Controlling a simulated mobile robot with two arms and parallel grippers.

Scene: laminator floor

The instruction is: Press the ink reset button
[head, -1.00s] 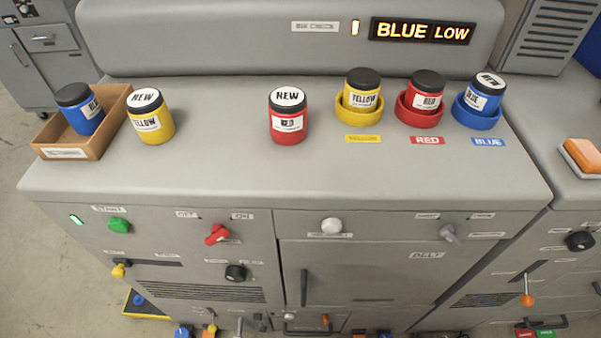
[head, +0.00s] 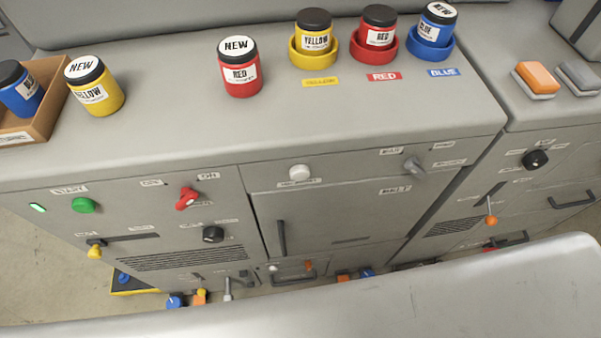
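A white round button (head: 300,172) sits on the front panel of the grey machine, above a small label whose text is too small to read surely. It is the likely ink reset button. It stands out from the panel, and nothing touches it. On the machine top, a blue ink jar (head: 437,24) marked NEW stands in the blue ring holder (head: 428,50). A yellow jar (head: 314,32) and a red jar (head: 378,27) stand in their own ring holders. Neither of my grippers is in view.
Loose NEW yellow (head: 95,88) and red (head: 240,70) jars stand on top. A blue jar (head: 18,92) is in a cardboard box (head: 45,108).

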